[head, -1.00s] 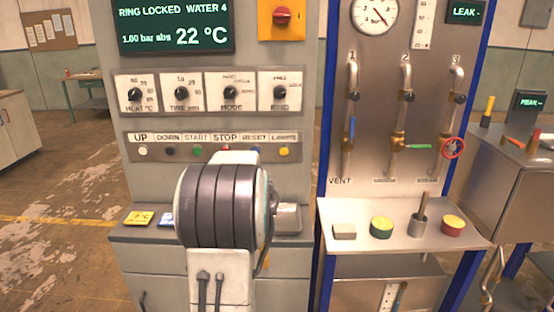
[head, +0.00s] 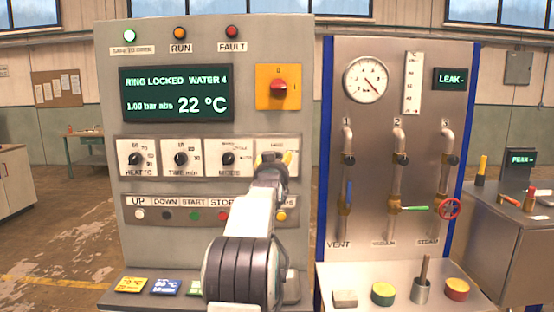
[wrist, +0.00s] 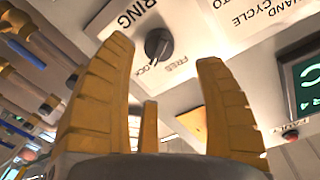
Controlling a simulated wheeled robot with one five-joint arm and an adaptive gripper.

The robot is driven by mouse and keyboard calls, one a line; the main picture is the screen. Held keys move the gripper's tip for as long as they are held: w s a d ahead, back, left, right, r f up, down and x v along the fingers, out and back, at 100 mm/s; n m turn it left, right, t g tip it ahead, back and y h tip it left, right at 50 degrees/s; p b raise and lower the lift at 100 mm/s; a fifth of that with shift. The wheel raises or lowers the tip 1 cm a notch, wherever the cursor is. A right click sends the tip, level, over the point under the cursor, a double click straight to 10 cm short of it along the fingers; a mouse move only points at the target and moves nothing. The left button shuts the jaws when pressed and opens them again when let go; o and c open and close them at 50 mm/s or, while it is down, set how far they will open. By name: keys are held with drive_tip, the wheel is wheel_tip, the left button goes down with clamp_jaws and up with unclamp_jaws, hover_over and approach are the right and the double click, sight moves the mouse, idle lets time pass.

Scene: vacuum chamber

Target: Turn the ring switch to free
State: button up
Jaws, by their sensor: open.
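The ring switch is a dark round knob (wrist: 157,45) on a white plate marked RING, LOCK and FREE in the wrist view. A pale mark on the knob seems to point toward the LOCK side. My gripper (wrist: 165,55) is open, its yellow fingers on either side of the knob in the picture; I cannot tell if they touch it. In the head view my gripper (head: 273,160) is at the rightmost dial plate (head: 275,143) and hides the knob. The green display (head: 176,93) reads RING LOCKED.
The mode dial (head: 228,158) is just left of my gripper. A row of push buttons (head: 195,215) runs below, partly behind my arm. The red switch on a yellow plate (head: 278,87) is above. Pipes with valves (head: 397,160) stand to the right.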

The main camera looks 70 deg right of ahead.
drive_tip(key=shift+p+x, duration=2.6)
drive_tip(key=shift+x, duration=0.8)
drive_tip(key=shift+f, duration=0.1)
drive_tip(key=c, duration=1.2)
